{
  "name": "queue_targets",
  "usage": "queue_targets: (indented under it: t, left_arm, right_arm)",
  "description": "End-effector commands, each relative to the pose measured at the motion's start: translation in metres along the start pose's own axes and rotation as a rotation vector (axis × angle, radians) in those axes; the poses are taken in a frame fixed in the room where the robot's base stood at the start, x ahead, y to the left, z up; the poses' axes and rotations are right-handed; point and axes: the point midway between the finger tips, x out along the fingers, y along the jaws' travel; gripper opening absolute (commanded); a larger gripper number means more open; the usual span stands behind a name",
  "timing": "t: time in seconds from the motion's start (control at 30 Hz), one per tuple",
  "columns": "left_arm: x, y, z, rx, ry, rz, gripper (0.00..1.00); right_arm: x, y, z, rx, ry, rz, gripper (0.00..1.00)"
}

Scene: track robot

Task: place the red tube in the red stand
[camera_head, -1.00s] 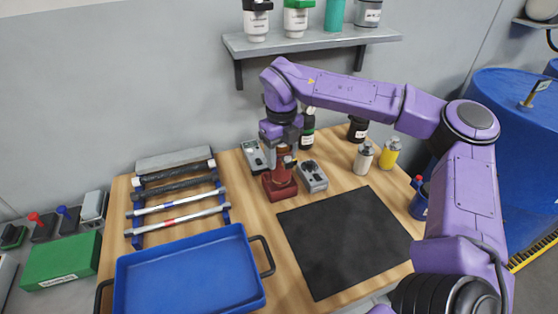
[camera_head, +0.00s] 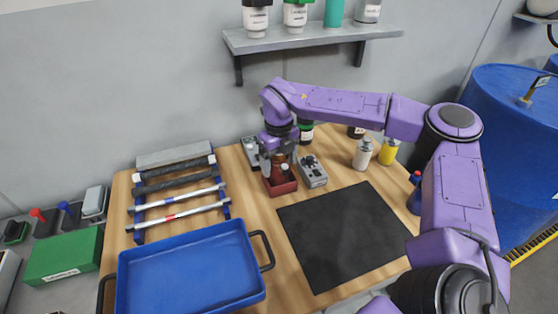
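The red stand (camera_head: 283,188) is on the wooden table, behind the black mat. A dark red tube (camera_head: 277,167) is upright at the stand, its lower part inside or just behind the stand's rim. I cannot tell whether it rests on the bottom. My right gripper (camera_head: 277,156) points down over the stand, at the tube's upper part. Its fingers are small and partly hidden, so I cannot tell whether they grip the tube or stand open around it. A small pale spot shows beside the tube. My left gripper is not in view.
Grey devices stand left (camera_head: 250,150) and right (camera_head: 313,171) of the stand. Bottles, including a white one (camera_head: 362,155) and a yellow one (camera_head: 388,152), are to the right. A blue tray (camera_head: 190,270) and a rack of bars (camera_head: 178,200) are left. The black mat (camera_head: 345,235) is clear.

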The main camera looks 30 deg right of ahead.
Motion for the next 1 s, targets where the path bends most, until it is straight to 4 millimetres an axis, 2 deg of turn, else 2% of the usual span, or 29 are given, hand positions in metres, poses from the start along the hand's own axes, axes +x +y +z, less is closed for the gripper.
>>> queue_targets:
  t: [0.17, 0.27, 0.37, 0.6, 0.7, 0.83, 1.0]
  left_arm:
    - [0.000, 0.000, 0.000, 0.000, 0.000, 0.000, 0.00]
    - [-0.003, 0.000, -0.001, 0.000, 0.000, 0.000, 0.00]
    - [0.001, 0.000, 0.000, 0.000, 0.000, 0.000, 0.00]
    - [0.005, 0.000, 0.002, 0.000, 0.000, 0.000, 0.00]
    - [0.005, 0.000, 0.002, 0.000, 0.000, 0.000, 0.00]
    - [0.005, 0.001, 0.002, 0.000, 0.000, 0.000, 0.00]
    - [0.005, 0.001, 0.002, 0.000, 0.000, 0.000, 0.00]
  right_arm:
    - [0.000, 0.000, 0.000, 0.000, 0.000, 0.000, 0.81]
    - [-0.007, 0.000, 0.000, 0.000, -0.001, 0.000, 0.81]
    - [-0.024, 0.000, 0.001, 0.001, -0.005, -0.001, 0.81]
    - [-0.087, 0.000, 0.001, 0.001, -0.005, -0.002, 0.81]
    - [-0.107, 0.000, 0.001, 0.000, -0.003, -0.001, 0.81]
    - [-0.121, 0.000, 0.000, 0.000, -0.001, -0.001, 0.81]
    - [-0.124, 0.000, 0.000, 0.000, 0.001, -0.001, 0.81]
